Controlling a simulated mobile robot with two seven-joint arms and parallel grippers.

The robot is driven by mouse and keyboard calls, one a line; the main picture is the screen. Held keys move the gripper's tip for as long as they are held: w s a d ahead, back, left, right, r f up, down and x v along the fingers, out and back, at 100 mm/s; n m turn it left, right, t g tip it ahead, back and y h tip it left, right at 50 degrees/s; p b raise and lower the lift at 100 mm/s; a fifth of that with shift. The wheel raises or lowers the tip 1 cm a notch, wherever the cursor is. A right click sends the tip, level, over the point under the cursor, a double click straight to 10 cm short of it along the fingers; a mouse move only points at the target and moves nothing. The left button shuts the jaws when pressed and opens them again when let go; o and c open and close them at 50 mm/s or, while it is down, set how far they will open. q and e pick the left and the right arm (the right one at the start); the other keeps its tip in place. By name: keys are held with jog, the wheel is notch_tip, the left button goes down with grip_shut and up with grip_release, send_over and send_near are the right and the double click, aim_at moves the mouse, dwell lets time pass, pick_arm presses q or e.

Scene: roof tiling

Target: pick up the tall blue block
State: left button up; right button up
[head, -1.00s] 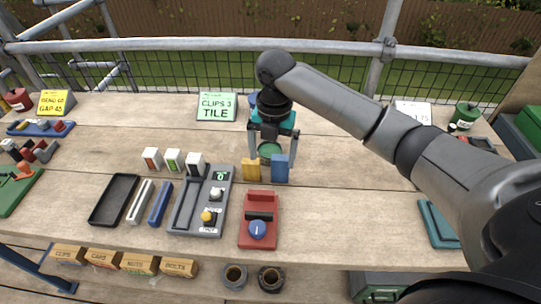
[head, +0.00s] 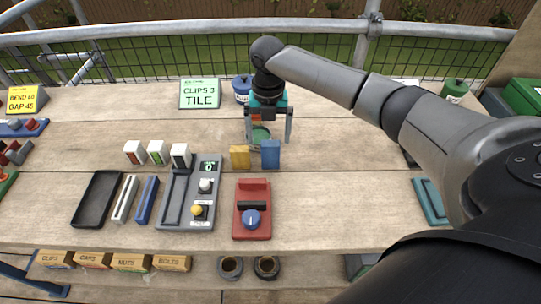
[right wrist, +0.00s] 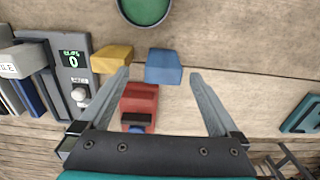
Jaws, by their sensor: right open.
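The tall blue block (head: 270,154) stands on the wooden bench just right of a yellow block (head: 240,156). In the right wrist view the blue block (right wrist: 163,67) lies near the line between my fingertips, with the yellow block (right wrist: 112,58) to its left. My right gripper (head: 268,142) is open and empty, pointing down at the blue block, its fingers spread to either side of the block in the picture. I cannot tell the exact height gap. The right gripper (right wrist: 160,73) also shows open in the wrist view. My left gripper is out of view.
A round green-topped container (head: 260,133) stands close behind the blocks. A red device with a blue knob (head: 252,208) is in front, and a grey control panel (head: 172,215) is to the left. Bare bench lies right of the blue block.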

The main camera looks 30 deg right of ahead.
aim_at(271, 143)
jog(key=f, duration=0.3)
jog(key=f+b, duration=0.1)
jog(key=f, duration=0.1)
jog(key=shift+s+d+f, duration=0.1)
jog(key=shift+s+f, duration=0.05)
jog(key=shift+s, duration=0.15)
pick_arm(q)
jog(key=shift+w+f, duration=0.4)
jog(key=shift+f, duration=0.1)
pick_arm(e)
jog(key=c, duration=1.4)
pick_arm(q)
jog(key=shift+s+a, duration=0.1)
pick_arm(e)
jog(key=shift+c, duration=0.2)
